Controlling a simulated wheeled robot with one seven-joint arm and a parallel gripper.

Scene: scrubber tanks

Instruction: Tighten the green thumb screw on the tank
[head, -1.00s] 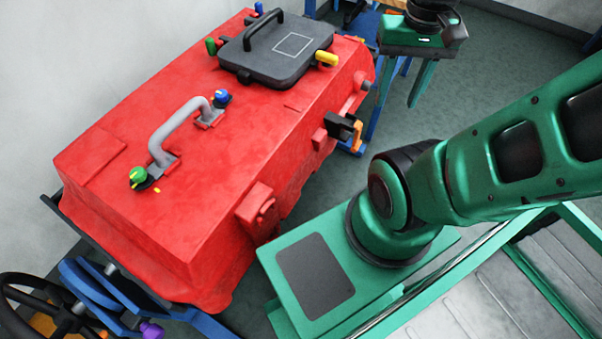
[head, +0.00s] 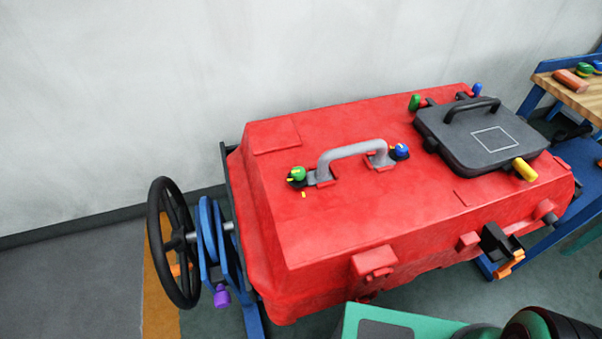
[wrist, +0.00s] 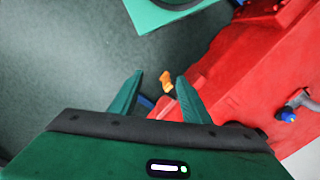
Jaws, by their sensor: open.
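The red tank (head: 330,235) fills the middle of the head view. The green thumb screw (head: 298,174) stands on its top, at the left foot of the grey handle (head: 355,150). A small yellow mark (head: 303,195) lies on the tank just in front of it. My gripper (wrist: 160,76) shows in the wrist view, open, with nothing between its fingers. It is above the floor beside the tank (wrist: 240,75), apart from the green screw. The green screw is not seen in the wrist view. The gripper is not in the head view now.
A blue thumb screw (head: 400,151) sits at the handle's right foot. A dark lid (head: 480,130) with green, blue and yellow clamps covers the tank's right end. A black handwheel (head: 172,240) stands at left. A workbench (head: 570,88) is at right. Pale wall is behind.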

